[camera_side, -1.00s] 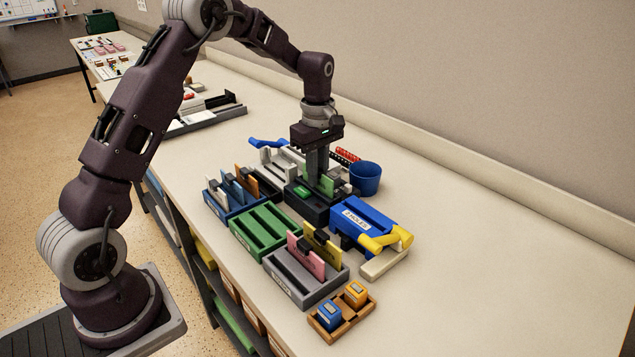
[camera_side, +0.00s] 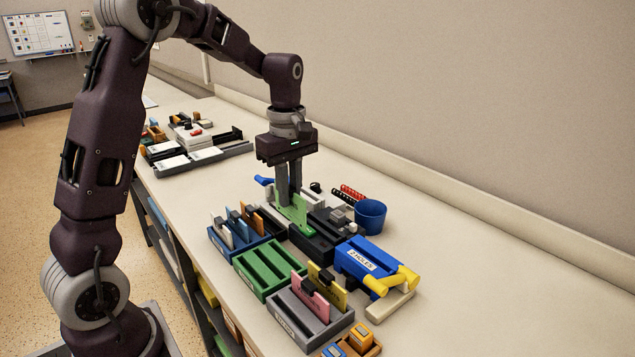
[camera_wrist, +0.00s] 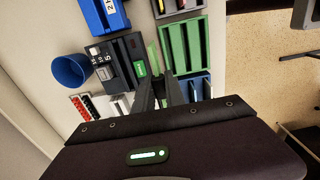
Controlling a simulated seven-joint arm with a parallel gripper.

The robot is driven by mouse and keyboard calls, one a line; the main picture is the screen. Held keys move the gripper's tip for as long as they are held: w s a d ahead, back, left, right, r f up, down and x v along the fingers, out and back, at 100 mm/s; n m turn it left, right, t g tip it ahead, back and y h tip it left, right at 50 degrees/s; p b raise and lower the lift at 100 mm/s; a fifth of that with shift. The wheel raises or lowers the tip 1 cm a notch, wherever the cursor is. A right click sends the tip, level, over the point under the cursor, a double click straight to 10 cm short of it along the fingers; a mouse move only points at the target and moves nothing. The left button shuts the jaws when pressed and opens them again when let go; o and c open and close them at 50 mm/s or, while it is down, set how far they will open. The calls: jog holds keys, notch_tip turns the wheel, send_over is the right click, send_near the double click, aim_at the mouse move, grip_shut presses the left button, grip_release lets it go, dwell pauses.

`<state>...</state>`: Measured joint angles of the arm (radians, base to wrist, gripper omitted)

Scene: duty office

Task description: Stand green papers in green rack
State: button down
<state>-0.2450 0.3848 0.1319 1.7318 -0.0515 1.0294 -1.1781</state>
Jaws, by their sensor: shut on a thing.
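My gripper (camera_side: 289,197) is shut on a green paper (camera_side: 298,213), a thin upright sheet, and holds it by its upper part beside the black desk device (camera_side: 318,240). In the wrist view my gripper (camera_wrist: 163,82) has the green paper (camera_wrist: 153,57) at its fingertips, between the device and the green rack. The green rack (camera_side: 262,270) stands nearer the side camera, with its long slots empty. It also shows in the wrist view (camera_wrist: 187,45). I cannot tell whether the paper's lower edge is fully clear of the device.
The blue rack (camera_side: 243,249) holds white, blue and orange sheets, close to the green rack. The grey rack (camera_side: 293,322) holds pink and yellow sheets on its other side. A blue hole punch (camera_side: 362,258) with yellow handles and a blue cup (camera_side: 370,216) stand right.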

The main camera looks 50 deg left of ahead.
jog(key=s+f, duration=0.2)
jog(key=s, duration=0.5)
jog(key=shift+w+d+f, duration=0.1)
jog(key=shift+d+f, duration=0.1)
jog(key=shift+f, duration=1.85)
jog(key=shift+w+d+f, duration=0.1)
jog(key=shift+d+f, duration=0.1)
jog(key=shift+f, duration=1.85)
jog(key=c, duration=1.3)
grip_release()
notch_tip(320, 180, up, 9)
